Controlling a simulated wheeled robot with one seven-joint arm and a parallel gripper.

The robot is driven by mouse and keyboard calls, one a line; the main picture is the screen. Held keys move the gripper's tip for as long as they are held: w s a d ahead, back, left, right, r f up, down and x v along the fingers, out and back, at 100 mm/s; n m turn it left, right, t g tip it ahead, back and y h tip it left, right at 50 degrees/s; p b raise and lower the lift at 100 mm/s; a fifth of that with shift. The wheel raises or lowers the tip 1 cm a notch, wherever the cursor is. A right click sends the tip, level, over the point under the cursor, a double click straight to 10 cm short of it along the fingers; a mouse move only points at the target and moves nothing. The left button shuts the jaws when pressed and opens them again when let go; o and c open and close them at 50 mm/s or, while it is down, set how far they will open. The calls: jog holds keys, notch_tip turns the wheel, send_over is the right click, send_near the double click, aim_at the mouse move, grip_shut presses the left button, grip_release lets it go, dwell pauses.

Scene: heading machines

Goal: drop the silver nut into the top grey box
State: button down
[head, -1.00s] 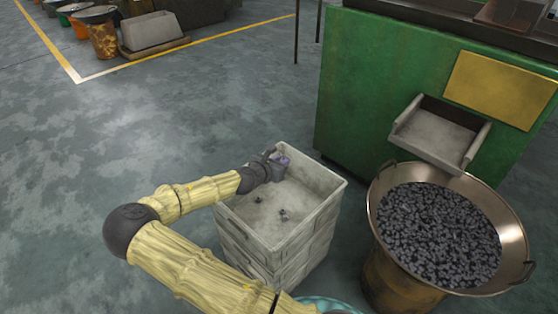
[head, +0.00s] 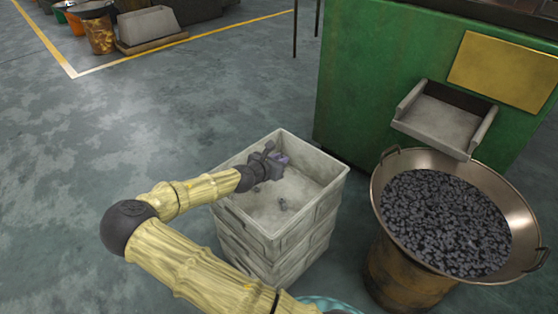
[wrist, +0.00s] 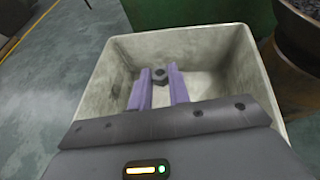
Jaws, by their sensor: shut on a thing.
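The top grey box (head: 300,222) is the open, uppermost one of a stack of grey boxes. My gripper (head: 280,160) is over its opening, near the far side, with the arm reaching in from the left. In the wrist view my gripper (wrist: 159,76) has two purple fingers shut on a small dark-silver nut (wrist: 160,75) at their tips. The box (wrist: 115,80) surrounds the fingers in that view, its pale floor beneath them. In the head view the held nut cannot be made out. Small dark pieces (head: 282,204) lie on the box floor.
A wide metal pan (head: 525,225) full of dark pieces stands on a rusty drum to the right. Behind it is a green machine (head: 385,90) with a grey chute (head: 440,120). Open floor (head: 80,180) lies to the left.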

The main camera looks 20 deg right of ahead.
jog(key=c, duration=1.2)
grip_release()
jog(key=shift+c, duration=0.2)
jog(key=p+v, duration=0.5)
jog(key=v, duration=1.2)
jog(key=shift+a, duration=0.25)
jog(key=shift+f, duration=0.1)
